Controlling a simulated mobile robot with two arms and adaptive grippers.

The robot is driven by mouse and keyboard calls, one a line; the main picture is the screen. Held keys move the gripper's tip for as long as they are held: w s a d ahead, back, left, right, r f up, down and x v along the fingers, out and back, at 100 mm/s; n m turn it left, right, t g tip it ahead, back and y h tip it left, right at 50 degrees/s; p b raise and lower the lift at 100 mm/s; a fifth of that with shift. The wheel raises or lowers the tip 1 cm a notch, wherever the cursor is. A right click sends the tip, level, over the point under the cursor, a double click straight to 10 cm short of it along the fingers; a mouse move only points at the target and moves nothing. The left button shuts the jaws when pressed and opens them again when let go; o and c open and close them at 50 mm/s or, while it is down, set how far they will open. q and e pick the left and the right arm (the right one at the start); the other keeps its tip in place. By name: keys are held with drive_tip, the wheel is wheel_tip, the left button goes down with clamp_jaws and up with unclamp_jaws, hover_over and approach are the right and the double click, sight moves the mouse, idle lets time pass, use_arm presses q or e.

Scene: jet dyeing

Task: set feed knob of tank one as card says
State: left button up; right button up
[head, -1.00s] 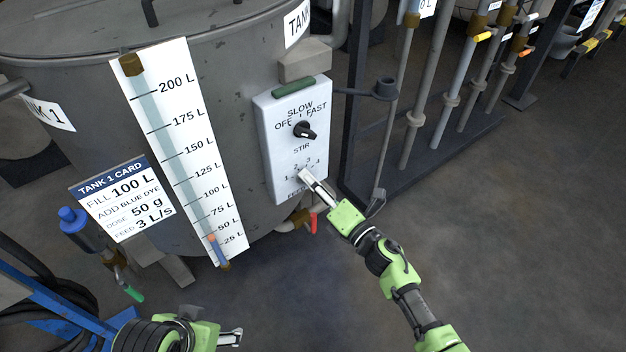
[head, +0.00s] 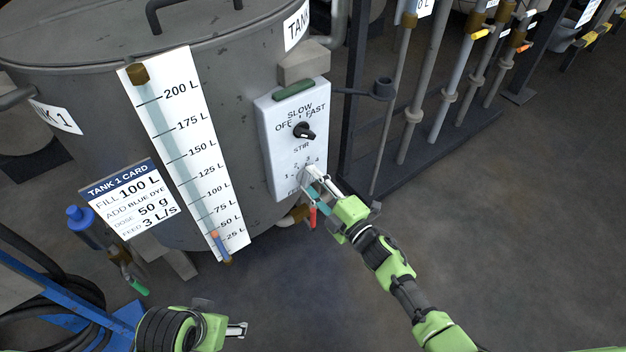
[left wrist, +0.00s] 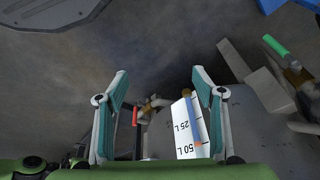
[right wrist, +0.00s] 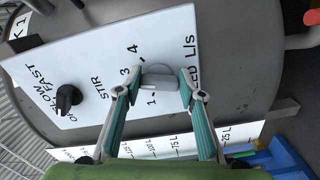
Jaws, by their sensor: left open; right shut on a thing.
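The tank one card (head: 128,200) on the left of the tank reads fill 100 L, add blue dye, dose 50 g, feed 3 L/s. The white control panel (head: 293,140) carries a black stir knob (head: 304,131) above and a feed scale below. The grey feed knob (right wrist: 158,77) sits between the fingertips of my right gripper (right wrist: 158,84), which is shut on it; its pointer setting is hard to read. In the head view my right gripper (head: 308,180) hides the knob. My left gripper (head: 238,330) is open and empty, low in front of the tank.
The level gauge (head: 188,150) runs down the tank (head: 235,70). A red-handled valve (head: 312,216) hangs below the panel, close to my right gripper. Grey pipes (head: 428,90) stand behind a dark frame at right. The floor at right is clear.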

use_arm(q)
drive_tip(key=shift+f, duration=0.4)
use_arm(e)
drive_tip(key=shift+f+m, duration=0.1)
drive_tip(key=shift+m, duration=0.2)
drive_tip(key=o, duration=1.1)
drive_tip(key=v, duration=1.2)
drive_tip(key=shift+d, duration=0.1)
